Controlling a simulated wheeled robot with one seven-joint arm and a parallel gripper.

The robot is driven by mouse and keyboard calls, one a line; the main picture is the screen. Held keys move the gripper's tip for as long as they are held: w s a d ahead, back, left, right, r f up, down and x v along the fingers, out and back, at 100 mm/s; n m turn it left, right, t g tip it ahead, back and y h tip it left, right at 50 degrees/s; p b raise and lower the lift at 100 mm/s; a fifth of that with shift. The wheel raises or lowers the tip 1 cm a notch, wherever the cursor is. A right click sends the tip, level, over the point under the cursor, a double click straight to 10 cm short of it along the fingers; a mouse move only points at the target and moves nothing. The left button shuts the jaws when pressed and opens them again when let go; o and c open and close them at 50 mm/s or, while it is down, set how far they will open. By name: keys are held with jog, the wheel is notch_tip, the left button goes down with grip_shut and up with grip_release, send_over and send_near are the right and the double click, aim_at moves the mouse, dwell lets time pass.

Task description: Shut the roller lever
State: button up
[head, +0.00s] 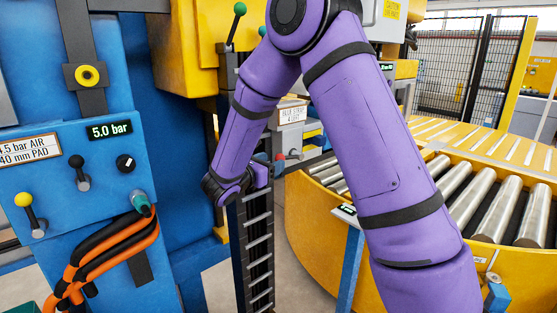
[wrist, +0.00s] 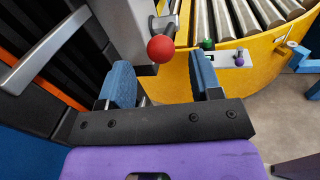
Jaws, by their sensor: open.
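A lever with a red ball knob (wrist: 160,49) shows in the wrist view, on a short metal arm from a grey box. In the head view the red knob (head: 279,158) is small, below a white label plate. No readable label names it the roller lever. My gripper (wrist: 162,76) is open, with its two blue fingers apart. The knob appears in line with the gap between the fingertips, a little beyond them. I see no contact. In the head view my purple arm hides most of the gripper.
A yellow roller conveyor (head: 335,222) curves away at the right. A blue cabinet (head: 108,190) stands at the left with a yellow-knobbed lever (head: 22,199), a black-knobbed lever (head: 76,160) and orange-black hoses (head: 105,250). A green-knobbed lever (head: 240,9) stands at the top.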

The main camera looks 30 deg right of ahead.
aim_at(276, 160)
jog(key=shift+x, duration=2.25)
grip_shut()
jog(key=shift+d+r+m+g+y, duration=0.15)
jog(key=shift+r+g+y, duration=0.1)
jog(key=shift+r+y, duration=0.35)
jog(key=shift+d+r+m+g+y, duration=0.15)
jog(key=shift+r+g+y, duration=0.1)
jog(key=shift+r+y, duration=0.35)
jog(key=shift+w+d+r+m+g+y, duration=0.15)
jog(key=shift+d+r+g+y, duration=0.35)
jog(key=shift+y, duration=0.6)
jog(key=shift+w+d+r+m+g+y, duration=0.15)
jog(key=shift+d+r+y, duration=0.3)
jog(key=shift+r+y, duration=0.5)
jog(key=shift+s+f, duration=0.1)
jog(key=shift+f, duration=0.1)
grip_release()
